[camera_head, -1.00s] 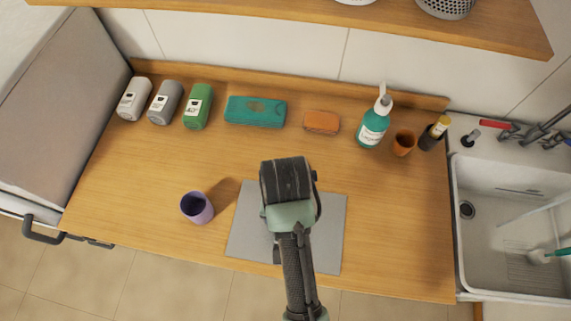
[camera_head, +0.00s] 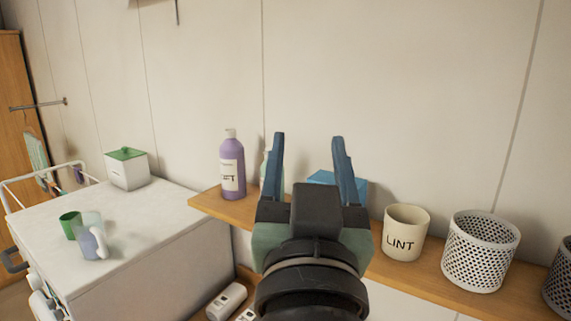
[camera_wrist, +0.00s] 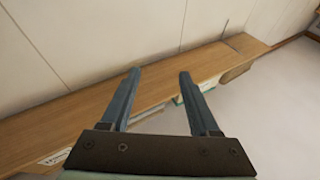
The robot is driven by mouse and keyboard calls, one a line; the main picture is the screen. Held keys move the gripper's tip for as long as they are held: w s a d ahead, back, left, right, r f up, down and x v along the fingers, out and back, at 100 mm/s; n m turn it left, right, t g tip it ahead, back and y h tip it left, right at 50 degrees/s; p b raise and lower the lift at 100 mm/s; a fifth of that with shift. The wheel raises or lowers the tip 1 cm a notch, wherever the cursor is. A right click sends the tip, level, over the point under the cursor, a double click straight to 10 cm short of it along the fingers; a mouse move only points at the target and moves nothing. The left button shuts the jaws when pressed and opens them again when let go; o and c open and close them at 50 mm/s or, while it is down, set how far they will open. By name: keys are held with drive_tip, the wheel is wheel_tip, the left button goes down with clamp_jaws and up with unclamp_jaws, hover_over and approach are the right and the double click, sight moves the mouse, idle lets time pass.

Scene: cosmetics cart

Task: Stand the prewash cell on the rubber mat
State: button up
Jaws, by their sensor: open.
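My gripper (camera_head: 308,138) is open and empty, its two blue fingers pointing up in front of the wall shelf in the head view. In the wrist view the gripper (camera_wrist: 160,72) also shows open, with nothing between the fingers. On the white machine top at left stand a small green cup (camera_head: 70,226) and, touching or just in front of it, a pale translucent cup with a handle (camera_head: 92,244). I cannot tell which thing is the prewash cell; no label reading so is legible. No mat shows in either view now.
The wooden shelf (camera_head: 212,206) carries a purple bottle (camera_head: 232,170), a blue box (camera_head: 322,182) partly behind my gripper, a LINT pot (camera_head: 404,232) and perforated white baskets (camera_head: 480,252). A green-lidded white box (camera_head: 127,170) stands at the back of the white machine top (camera_head: 150,225), whose middle is clear.

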drive_tip(key=s+a+r+n+t+y, duration=0.1)
drive_tip(key=s+a+r+t, duration=0.1)
drive_tip(key=s+r+t, duration=0.3)
drive_tip(key=s+r, duration=0.4)
drive_tip(key=r, duration=0.3)
drive_tip(key=shift+a+n, duration=0.2)
drive_tip(key=shift+n, duration=0.1)
